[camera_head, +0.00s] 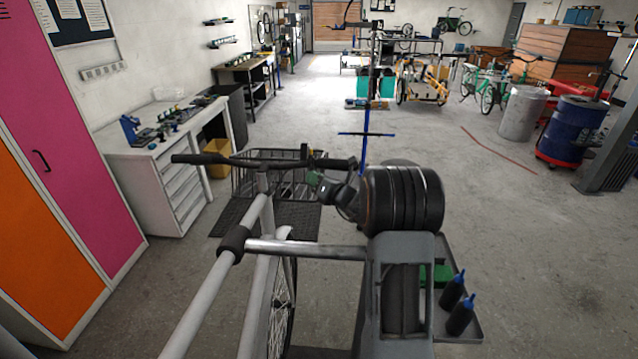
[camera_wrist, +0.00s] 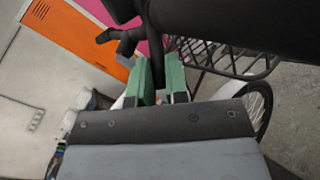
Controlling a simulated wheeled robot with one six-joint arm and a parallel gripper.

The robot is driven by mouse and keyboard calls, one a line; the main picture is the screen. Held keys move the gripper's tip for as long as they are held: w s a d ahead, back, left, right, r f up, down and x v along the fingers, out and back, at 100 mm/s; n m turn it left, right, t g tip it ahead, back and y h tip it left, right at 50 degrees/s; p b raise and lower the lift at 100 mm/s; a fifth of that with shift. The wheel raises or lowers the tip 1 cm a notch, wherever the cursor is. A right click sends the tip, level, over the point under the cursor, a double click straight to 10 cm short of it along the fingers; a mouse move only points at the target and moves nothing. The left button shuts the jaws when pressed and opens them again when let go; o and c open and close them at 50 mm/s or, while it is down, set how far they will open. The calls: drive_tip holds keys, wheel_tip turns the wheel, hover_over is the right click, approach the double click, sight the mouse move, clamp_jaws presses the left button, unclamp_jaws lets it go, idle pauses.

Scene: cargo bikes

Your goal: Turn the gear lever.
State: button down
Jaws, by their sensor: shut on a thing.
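The cargo bike's handlebar (camera_head: 255,163) spans the middle of the head view, with black grips at both ends. The gear lever (camera_head: 305,152) is a small dark part near the right grip. My gripper (camera_head: 314,176) is just below the bar there, partly hidden by my wrist. In the wrist view, the green fingers of my gripper (camera_wrist: 161,72) point up at the dark handlebar (camera_wrist: 225,38).
A black wire basket (camera_head: 270,183) sits beyond the handlebar. The white frame tube (camera_head: 205,295) runs toward me on the left. A tray with dark bottles (camera_head: 460,315) is at lower right. A white workbench (camera_head: 160,170) and lockers (camera_head: 75,130) stand left.

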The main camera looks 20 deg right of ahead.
drive_tip(key=b, duration=0.2)
drive_tip(key=f+n+t+b, duration=0.1)
drive_tip(key=b, duration=0.1)
drive_tip(key=shift+w+d+f+y+b, duration=0.1)
drive_tip(key=shift+w+f+y+b, duration=0.05)
drive_tip(key=shift+w+y+b, duration=0.2)
drive_tip(key=shift+w+d+r+n+t+b, duration=0.1)
drive_tip(key=shift+r+n+t+b, duration=0.15)
drive_tip(key=shift+n+b, duration=0.4)
drive_tip(key=shift+y, duration=0.25)
drive_tip(key=shift+r, duration=0.1)
drive_tip(key=c, duration=1.3)
unclamp_jaws()
drive_tip(key=shift+o, duration=0.9)
drive_tip(key=shift+p, duration=0.3)
